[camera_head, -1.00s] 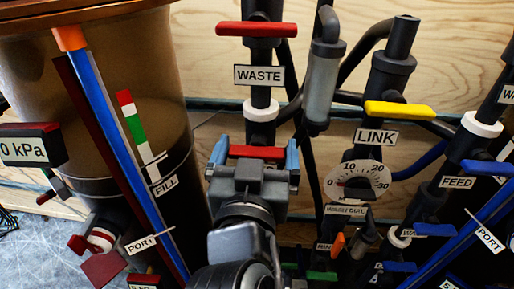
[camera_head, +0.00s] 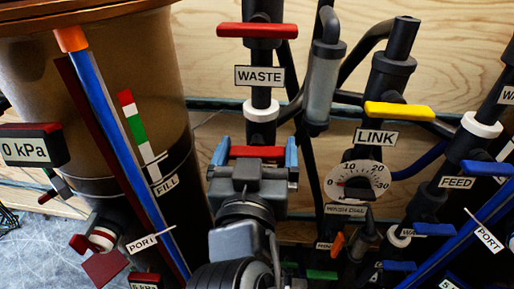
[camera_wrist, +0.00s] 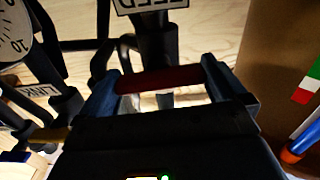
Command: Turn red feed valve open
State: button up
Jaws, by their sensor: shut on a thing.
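The red feed valve handle (camera_head: 257,152) is a short red bar below the WASTE label in the head view. It lies crosswise in the picture between the blue fingers of my gripper (camera_head: 256,160). In the wrist view the red handle (camera_wrist: 158,80) spans between both blue fingertips of my gripper (camera_wrist: 158,88), which are closed on its ends. An upside-down FEED label (camera_wrist: 150,4) shows beside it at the top edge. My wrist hides the valve body below the handle in the head view.
Another red handle (camera_head: 257,30) sits above the WASTE label (camera_head: 259,76). A yellow handle (camera_head: 399,110) and a dial (camera_head: 357,183) are to the right, among dark pipes. A brown tank (camera_head: 140,90) with a blue tube (camera_head: 115,135) stands close on the left.

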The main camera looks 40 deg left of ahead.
jog(key=n+p, duration=0.1)
jog(key=n, duration=0.1)
jog(key=n+p, duration=0.1)
jog(key=n, duration=0.2)
jog(key=shift+s+a+r, duration=0.1)
jog(key=shift+r, duration=0.05)
jog(key=shift+c, duration=0.2)
jog(key=n+p, duration=0.2)
jog(key=n, duration=0.1)
jog(key=shift+n, duration=0.3)
jog(key=n+p, duration=0.1)
jog(key=n, duration=0.1)
jog(key=n+p, duration=0.2)
jog(key=shift+s+a+n, duration=0.15)
jog(key=shift+n, duration=0.15)
jog(key=shift+a+f+n+p, duration=0.1)
jog(key=shift+f+n+p, duration=0.1)
jog(key=shift+n+p, duration=0.65)
jog(key=shift+f+n+p, duration=0.15)
jog(key=shift+n+p, duration=0.2)
jog(key=shift+n, duration=0.9)
jog(key=shift+s, duration=0.1)
jog(key=shift+f, duration=0.1)
jog(key=o, duration=0.7)
jog(key=shift+c, duration=0.2)
